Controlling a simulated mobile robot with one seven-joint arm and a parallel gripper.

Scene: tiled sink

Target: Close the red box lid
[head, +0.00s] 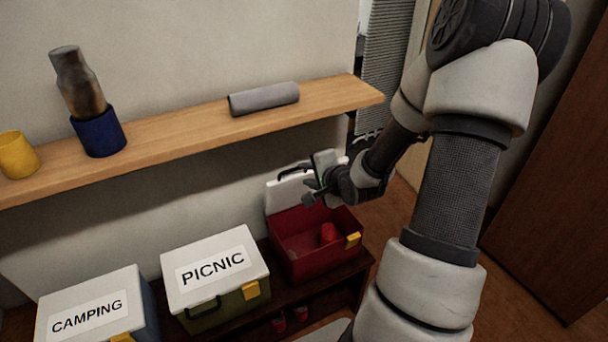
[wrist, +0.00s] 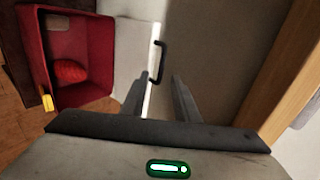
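The red box (head: 310,268) stands open on the dark low bench, with a red item (head: 328,234) inside. Its white lid (head: 284,195) is raised at the back, by the wall. In the wrist view the red box (wrist: 38,48) is at the left, and the lid (wrist: 130,45) lies beside it with its black handle (wrist: 162,62) at the edge. My gripper (head: 312,192) is at the raised lid, partly covering it in the head view. In the wrist view my gripper's fingers (wrist: 161,78) are apart, with the lid's edge and handle just ahead of them. Contact is unclear.
A closed box marked PICNIC (head: 212,262) and a closed box marked CAMPING (head: 90,310) stand to the left. A wooden shelf (head: 190,132) runs above, bearing a grey roll (head: 263,98), a blue cup (head: 98,132) and a yellow cup (head: 18,155).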

